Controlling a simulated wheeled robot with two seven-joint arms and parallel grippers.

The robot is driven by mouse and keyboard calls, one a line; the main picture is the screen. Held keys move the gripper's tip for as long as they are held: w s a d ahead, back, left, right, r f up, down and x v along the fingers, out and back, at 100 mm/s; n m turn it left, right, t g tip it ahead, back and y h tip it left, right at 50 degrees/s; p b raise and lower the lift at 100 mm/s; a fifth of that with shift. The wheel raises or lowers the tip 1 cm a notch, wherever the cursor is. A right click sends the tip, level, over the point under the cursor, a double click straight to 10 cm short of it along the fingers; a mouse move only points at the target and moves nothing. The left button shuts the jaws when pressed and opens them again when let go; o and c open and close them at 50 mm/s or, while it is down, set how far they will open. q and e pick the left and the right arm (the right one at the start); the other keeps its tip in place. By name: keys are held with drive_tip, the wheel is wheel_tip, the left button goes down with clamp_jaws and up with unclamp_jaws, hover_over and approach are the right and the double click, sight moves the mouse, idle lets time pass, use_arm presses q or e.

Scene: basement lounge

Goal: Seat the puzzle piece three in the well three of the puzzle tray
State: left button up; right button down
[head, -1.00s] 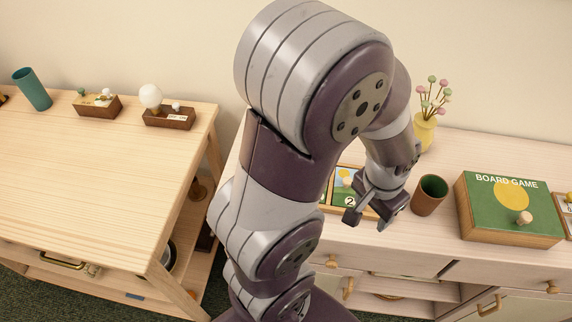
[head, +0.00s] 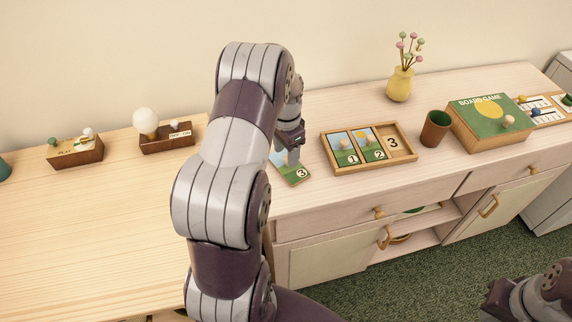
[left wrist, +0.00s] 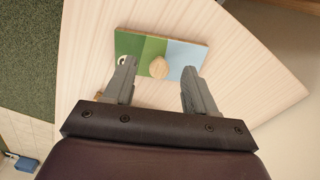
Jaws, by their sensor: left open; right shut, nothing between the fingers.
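Puzzle piece three (head: 299,177) lies flat on the pale cabinet top, left of the puzzle tray (head: 376,167). In the left wrist view the piece (left wrist: 183,54) shows green and blue, with a round wooden knob (left wrist: 158,67). My left gripper (head: 291,158) is open above the piece. In the left wrist view its fingers (left wrist: 159,74) stand apart on either side of the knob, which is not gripped. Pieces one (head: 345,150) and two (head: 371,145) sit in the tray. Well three (head: 394,144), at the tray's right end, is empty. My right gripper (head: 494,303) is low at the right, partly cut off.
A brown cup (head: 435,129) and a green board game box (head: 489,121) stand right of the tray. A yellow vase (head: 400,85) stands behind.

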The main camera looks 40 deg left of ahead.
use_arm(q)
drive_tip(key=f, duration=0.1)
drive_tip(key=w+f, duration=0.1)
drive_tip(key=f, duration=0.1)
drive_tip(key=shift+d, duration=0.15)
drive_tip(key=shift+s, duration=0.25)
drive_tip(key=shift+c, duration=0.6)
drive_tip(key=c, duration=0.6)
drive_tip(key=shift+w, duration=0.1)
clamp_jaws()
use_arm(e)
drive_tip(key=shift+w+d, duration=0.2)
drive_tip(key=shift+w, duration=0.15)
use_arm(q)
drive_tip(key=shift+r, duration=0.15)
